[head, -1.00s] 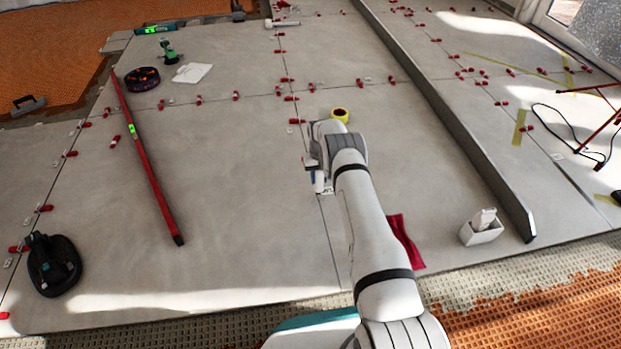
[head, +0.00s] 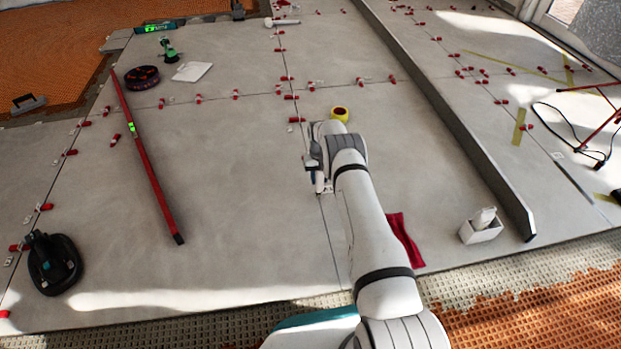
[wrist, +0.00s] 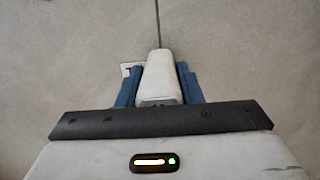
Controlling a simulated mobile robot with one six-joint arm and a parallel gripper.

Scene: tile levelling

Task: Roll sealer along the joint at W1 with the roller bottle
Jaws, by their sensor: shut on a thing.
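My gripper (wrist: 160,92) is shut on the roller bottle (wrist: 159,76), a pale tapered bottle held between two blue fingers in the wrist view. A dark joint line (wrist: 157,24) runs from the bottle's far end to the top of that view. In the head view my gripper (head: 316,178) is low over the joint between two large grey tiles, with the bottle (head: 319,184) partly hidden by my wrist. Whether the roller touches the tile is hard to tell. No W1 label is readable.
A red cloth (head: 404,240) and a white box (head: 481,230) lie right of my arm. A long grey straightedge (head: 460,132) runs along the right. A red level (head: 150,165) lies left. Several red clips line the other joints.

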